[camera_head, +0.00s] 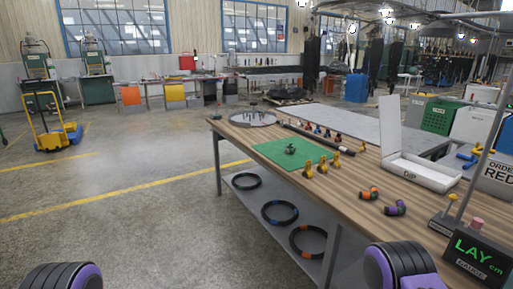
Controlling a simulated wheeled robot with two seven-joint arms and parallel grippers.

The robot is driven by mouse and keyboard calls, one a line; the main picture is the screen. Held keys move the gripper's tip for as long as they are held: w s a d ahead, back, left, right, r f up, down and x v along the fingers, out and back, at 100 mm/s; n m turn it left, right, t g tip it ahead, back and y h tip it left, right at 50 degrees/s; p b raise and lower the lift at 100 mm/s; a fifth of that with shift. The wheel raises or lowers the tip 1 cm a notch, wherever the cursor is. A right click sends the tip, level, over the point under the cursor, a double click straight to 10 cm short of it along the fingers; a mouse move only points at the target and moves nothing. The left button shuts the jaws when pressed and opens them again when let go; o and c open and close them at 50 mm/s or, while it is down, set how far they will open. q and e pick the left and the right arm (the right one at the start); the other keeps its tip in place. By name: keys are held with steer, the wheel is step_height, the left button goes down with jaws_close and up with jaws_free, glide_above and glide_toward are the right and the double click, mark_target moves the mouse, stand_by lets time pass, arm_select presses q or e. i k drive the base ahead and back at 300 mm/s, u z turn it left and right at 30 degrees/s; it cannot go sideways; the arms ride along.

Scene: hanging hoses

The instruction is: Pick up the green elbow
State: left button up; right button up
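Two small curved elbow-like pieces lie on the wooden bench (262,137) at its right part. The nearer piece (395,208) looks dark, with purple, green and some orange on it. The other piece (369,194) shows orange and dark colours, a little farther back and left. A small dark green object (290,149) sits on a green mat (271,155); its shape is too small to make out. Neither gripper shows. Only dark ribbed, purple-edged parts of my arms appear at the bottom left and bottom right, apart from these pieces.
A white open-lidded tray marked DIP (421,171), a blue fitting (468,157) and a black LAY gauge sign (480,255) stand at the right. Several yellow fittings (308,168) stand beside the mat. Banded hose rings (280,212) lie on the lower shelf.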

mark_target(287, 151)
steer(key=u, duration=0.35)
steer(key=i, duration=1.5)
steer(key=z, duration=0.8)
